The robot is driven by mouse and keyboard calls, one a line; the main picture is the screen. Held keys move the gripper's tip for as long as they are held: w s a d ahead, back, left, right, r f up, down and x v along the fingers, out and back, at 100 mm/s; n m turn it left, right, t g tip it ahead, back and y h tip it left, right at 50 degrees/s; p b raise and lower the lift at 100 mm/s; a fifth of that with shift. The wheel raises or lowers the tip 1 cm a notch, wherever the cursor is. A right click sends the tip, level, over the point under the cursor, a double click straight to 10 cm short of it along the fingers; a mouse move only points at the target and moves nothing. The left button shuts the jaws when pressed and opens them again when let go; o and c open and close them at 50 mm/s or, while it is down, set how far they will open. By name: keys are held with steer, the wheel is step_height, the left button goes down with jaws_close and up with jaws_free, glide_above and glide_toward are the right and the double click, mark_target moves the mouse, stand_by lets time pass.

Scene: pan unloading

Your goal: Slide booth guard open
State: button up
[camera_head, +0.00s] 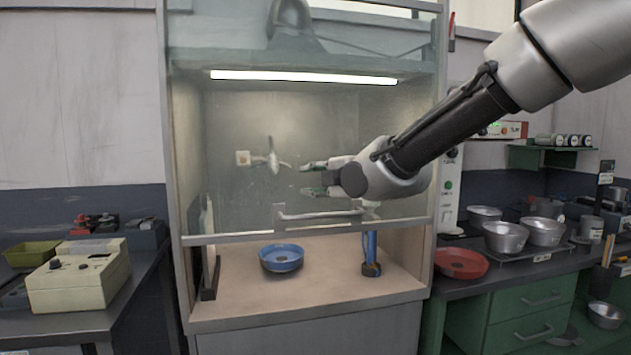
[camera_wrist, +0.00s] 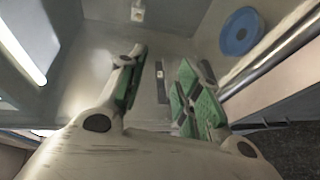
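The booth guard (camera_head: 225,190) is a clear sliding pane across the front of the booth. Its lower rail (camera_head: 240,239) sits partway up, with an open gap between it and the booth floor. A bar handle (camera_head: 318,215) is fixed just above the rail. My gripper (camera_head: 308,178) is in front of the pane, above the handle, pointing left, and appears apart from it. In the wrist view my gripper (camera_wrist: 165,88) has its green-padded fingers spread with nothing between them. A metal bar (camera_wrist: 275,58) runs along the right of that view, outside the fingers.
Inside the booth, a blue pan (camera_head: 282,258) and a blue upright stand (camera_head: 371,255) rest on the floor. The blue pan also shows in the wrist view (camera_wrist: 242,31). A red pan (camera_head: 461,264) and several metal pans (camera_head: 505,238) stand right. A beige device (camera_head: 80,280) stands left.

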steer(key=v, duration=1.2)
